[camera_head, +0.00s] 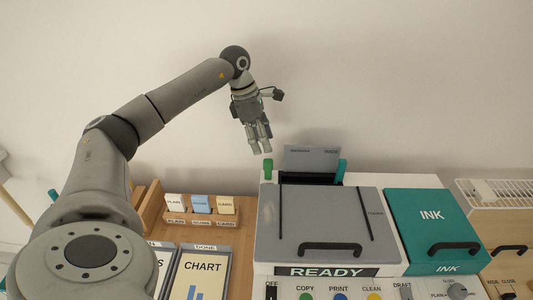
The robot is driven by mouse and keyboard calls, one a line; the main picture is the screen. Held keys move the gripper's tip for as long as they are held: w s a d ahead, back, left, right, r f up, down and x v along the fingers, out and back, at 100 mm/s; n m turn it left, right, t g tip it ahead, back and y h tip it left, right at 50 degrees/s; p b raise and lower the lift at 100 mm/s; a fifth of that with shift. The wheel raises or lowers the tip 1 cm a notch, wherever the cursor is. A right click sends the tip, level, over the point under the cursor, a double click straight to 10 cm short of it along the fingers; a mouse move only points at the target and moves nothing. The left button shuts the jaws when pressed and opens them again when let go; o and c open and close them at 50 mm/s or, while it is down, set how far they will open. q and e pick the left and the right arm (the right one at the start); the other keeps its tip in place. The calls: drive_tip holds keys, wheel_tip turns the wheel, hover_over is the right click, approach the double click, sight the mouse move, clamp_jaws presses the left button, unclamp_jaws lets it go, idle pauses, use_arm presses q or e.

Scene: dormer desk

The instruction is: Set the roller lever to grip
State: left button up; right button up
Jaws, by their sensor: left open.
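A small green lever (268,168) stands up at the back left of the grey printer (340,222). It looks like the roller lever, but no label on it can be read. My left gripper (262,148) hangs just above and slightly left of the green lever, fingers pointing down. It is open and empty, and a small gap seems to separate it from the lever. My right gripper is not in view.
A teal INK cover (437,220) is to the right. A wooden card holder (200,215) and a CHART tray (200,268) are left. The wall is close behind.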

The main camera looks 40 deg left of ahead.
use_arm(q)
drive_tip(key=shift+v, duration=1.8)
